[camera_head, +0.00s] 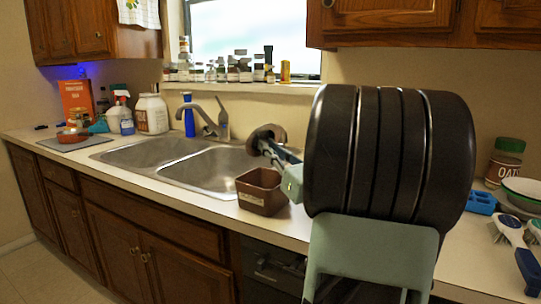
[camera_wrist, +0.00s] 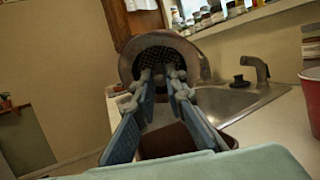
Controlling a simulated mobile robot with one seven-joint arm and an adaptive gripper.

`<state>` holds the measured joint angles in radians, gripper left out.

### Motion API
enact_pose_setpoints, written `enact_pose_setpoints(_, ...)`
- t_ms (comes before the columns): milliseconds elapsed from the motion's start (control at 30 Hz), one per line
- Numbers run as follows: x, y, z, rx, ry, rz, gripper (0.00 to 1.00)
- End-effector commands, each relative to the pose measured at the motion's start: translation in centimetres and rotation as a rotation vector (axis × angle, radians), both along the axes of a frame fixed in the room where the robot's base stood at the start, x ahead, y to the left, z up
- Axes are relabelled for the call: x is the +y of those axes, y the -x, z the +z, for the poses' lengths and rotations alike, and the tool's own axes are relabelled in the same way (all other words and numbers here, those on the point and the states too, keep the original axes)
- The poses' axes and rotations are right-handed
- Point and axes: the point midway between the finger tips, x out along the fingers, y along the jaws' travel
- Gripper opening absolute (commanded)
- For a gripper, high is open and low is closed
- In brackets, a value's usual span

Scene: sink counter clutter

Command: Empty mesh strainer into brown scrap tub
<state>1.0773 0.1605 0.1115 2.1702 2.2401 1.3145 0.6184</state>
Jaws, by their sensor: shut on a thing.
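The mesh strainer (camera_head: 268,132) is a dark brown round bowl with a rim, held above the counter by the sink's right end. In the wrist view the strainer (camera_wrist: 183,47) fills the space beyond the fingertips, strongly tilted, with dark mesh inside its rim. My gripper (camera_wrist: 160,82) is shut on it; it also shows in the head view (camera_head: 271,146). Whether anything lies in the strainer I cannot tell. The brown scrap tub (camera_head: 262,192) stands on the counter in front of the sink, below my gripper. In the wrist view the tub (camera_wrist: 168,142) is partly hidden behind the fingers.
The double sink (camera_head: 205,170) with its faucet (camera_head: 212,120) lies left of the tub. Bottles (camera_head: 152,112) and a red box (camera_head: 77,100) stand at the far left. Brushes (camera_head: 510,228) and a bowl (camera_head: 522,189) are at the right. A red cup (camera_wrist: 312,95) shows in the wrist view.

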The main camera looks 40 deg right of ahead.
Motion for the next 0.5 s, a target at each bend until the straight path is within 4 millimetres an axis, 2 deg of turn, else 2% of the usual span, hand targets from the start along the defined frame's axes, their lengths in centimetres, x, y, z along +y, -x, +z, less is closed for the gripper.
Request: enact_pose_setpoints(500, 0.05, -0.11, -0.6, -0.091, 0.006, 0.001, 0.0)
